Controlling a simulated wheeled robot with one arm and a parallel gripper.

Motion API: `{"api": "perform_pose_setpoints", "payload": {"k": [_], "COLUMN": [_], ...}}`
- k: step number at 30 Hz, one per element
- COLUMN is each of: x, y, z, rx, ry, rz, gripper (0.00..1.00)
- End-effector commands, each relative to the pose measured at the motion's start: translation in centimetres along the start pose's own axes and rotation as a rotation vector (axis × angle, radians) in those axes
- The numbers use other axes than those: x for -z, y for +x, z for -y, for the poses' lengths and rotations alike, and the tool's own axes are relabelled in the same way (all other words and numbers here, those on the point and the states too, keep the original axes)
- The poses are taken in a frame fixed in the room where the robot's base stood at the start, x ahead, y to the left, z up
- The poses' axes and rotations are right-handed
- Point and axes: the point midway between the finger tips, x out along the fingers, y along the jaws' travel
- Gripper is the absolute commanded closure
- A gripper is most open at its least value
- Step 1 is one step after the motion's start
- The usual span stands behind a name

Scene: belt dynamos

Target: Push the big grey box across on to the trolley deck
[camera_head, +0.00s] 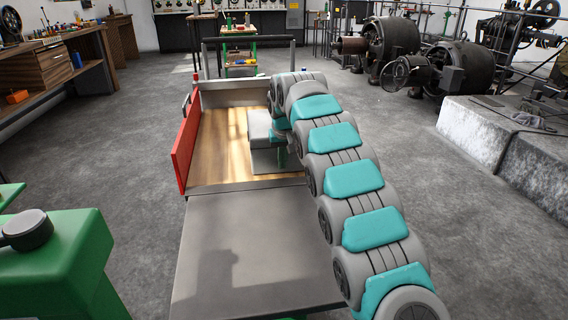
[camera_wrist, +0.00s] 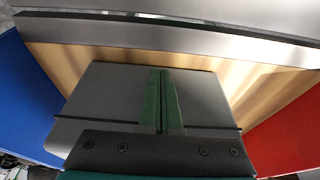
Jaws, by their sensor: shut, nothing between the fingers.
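The big grey box (camera_head: 264,162) is on the wooden trolley deck (camera_head: 220,150), partly hidden behind my arm in the head view. In the wrist view the box (camera_wrist: 110,95) fills the middle, with wood of the deck (camera_wrist: 70,65) showing around it. My gripper (camera_wrist: 162,75) is shut and empty, its green fingers lying in front of the box. In the head view the gripper (camera_head: 283,155) is mostly hidden by my arm. I cannot tell whether the fingers touch the box.
A grey tabletop (camera_head: 240,250) adjoins the deck's near end. A red side board (camera_head: 186,145) stands at the deck's left; a blue board (camera_wrist: 25,95) shows opposite. A green machine (camera_head: 60,265) is near left. Large dynamos (camera_head: 390,42) stand back right.

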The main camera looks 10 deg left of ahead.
Motion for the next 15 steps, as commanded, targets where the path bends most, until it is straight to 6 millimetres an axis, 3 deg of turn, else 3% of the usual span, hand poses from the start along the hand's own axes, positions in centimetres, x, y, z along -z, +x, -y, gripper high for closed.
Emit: {"api": "perform_pose_setpoints", "payload": {"k": [6, 15], "x": [1.4, 1.9], "y": [0.5, 0.7], "z": [-0.1, -0.2], "rx": [0.001, 0.000], "ry": [0.002, 0.004], "rz": [-0.004, -0.004], "gripper": [1.00, 1.00]}}
